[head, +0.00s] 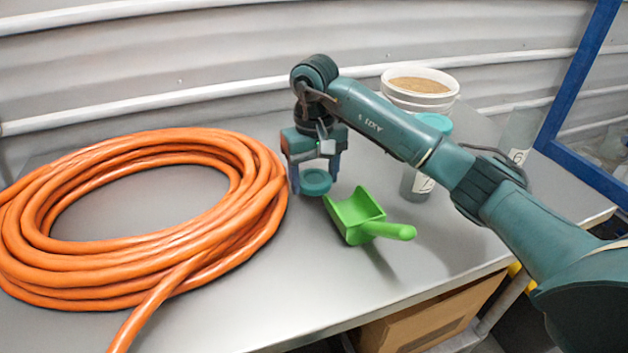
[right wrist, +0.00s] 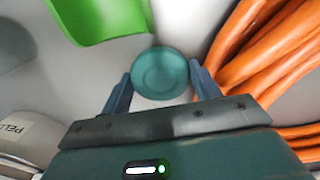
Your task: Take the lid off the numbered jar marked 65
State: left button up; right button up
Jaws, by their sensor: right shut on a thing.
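My right gripper (head: 315,180) is shut on a round teal lid (head: 316,182), just left of the green scoop. The right wrist view shows the lid (right wrist: 160,72) between both fingers. I cannot tell whether the lid touches the table. A clear jar (head: 521,132) at the back right shows no lid and a label starting with 6; the rest of its number is unreadable. Another jar (head: 416,184) has a teal lid (head: 435,123) on it and stands partly behind my right arm; its label is partly hidden. My left gripper is not in view.
A large orange hose coil (head: 260,220) fills the left of the metal table (head: 300,285). A green scoop (head: 356,214) lies right of the gripper. A white bucket (head: 432,101) of brown material stands at the back. A blue frame (head: 580,90) borders the right.

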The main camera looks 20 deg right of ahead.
aim_at(315, 179)
jog(key=shift+f, duration=0.85)
jog(key=shift+f, duration=0.15)
jog(key=o, duration=1.1)
notch_tip(315, 179, up, 12)
jog(key=shift+r, duration=0.15)
